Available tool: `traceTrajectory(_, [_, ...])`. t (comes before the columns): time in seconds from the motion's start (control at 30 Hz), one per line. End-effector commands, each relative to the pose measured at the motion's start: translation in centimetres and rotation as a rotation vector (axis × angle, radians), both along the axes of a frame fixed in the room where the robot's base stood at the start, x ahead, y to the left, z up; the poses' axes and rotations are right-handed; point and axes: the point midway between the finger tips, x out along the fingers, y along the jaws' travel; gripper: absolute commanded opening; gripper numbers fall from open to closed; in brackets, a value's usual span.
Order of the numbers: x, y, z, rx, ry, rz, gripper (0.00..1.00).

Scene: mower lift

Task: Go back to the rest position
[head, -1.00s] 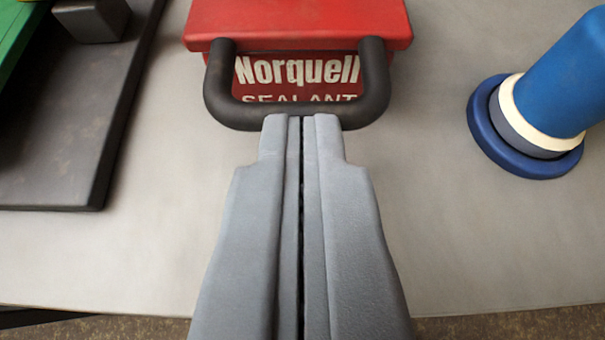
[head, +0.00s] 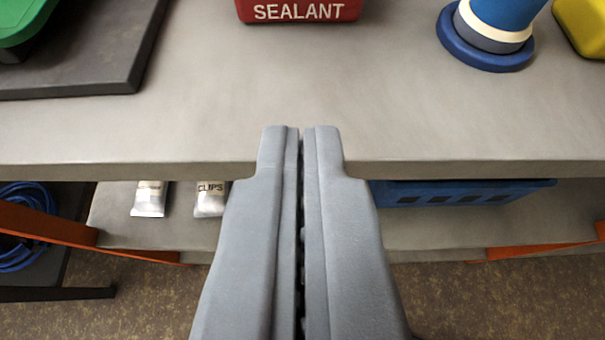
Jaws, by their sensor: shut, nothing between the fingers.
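My gripper (head: 300,132) is shut and empty, its grey fingers side by side with a thin dark seam between them. It shows over the front edge of a grey bench top (head: 420,120). A red box lettered SEALANT (head: 299,11) stands on the bench beyond the fingertips, cut off by the top of the picture. The fingertips are apart from it, with bare bench between. The fingers hide part of the bench's front edge and the shelf below.
A blue and white cylindrical thing (head: 492,35) and a yellow thing (head: 585,25) stand right on the bench. A dark tray (head: 110,70) lies left. The lower shelf (head: 150,232) holds two tubes (head: 150,198) and a blue crate (head: 460,192). Blue cable (head: 25,200) lies far left.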

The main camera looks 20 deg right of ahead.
Motion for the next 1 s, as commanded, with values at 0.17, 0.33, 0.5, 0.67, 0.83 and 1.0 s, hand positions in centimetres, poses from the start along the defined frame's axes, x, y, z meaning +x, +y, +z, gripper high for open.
traceTrajectory(0.17, [-1.1, 0.4, -0.6, -0.001, -0.001, 0.0, 0.0])
traceTrajectory(0.33, [-1.4, 0.4, -0.8, 0.0, 0.0, 0.0, 0.0])
traceTrajectory(0.5, [-2.3, -0.4, -0.7, 0.015, 0.019, 0.03, 0.0])
traceTrajectory(0.67, [-4.5, -2.1, 0.0, 0.046, 0.031, 0.125, 0.0])
traceTrajectory(0.83, [-7.2, -3.5, 2.1, 0.063, -0.039, 0.24, 0.0])
traceTrajectory(1.0, [-9.9, -5.0, 5.4, 0.038, -0.186, 0.311, 0.0])
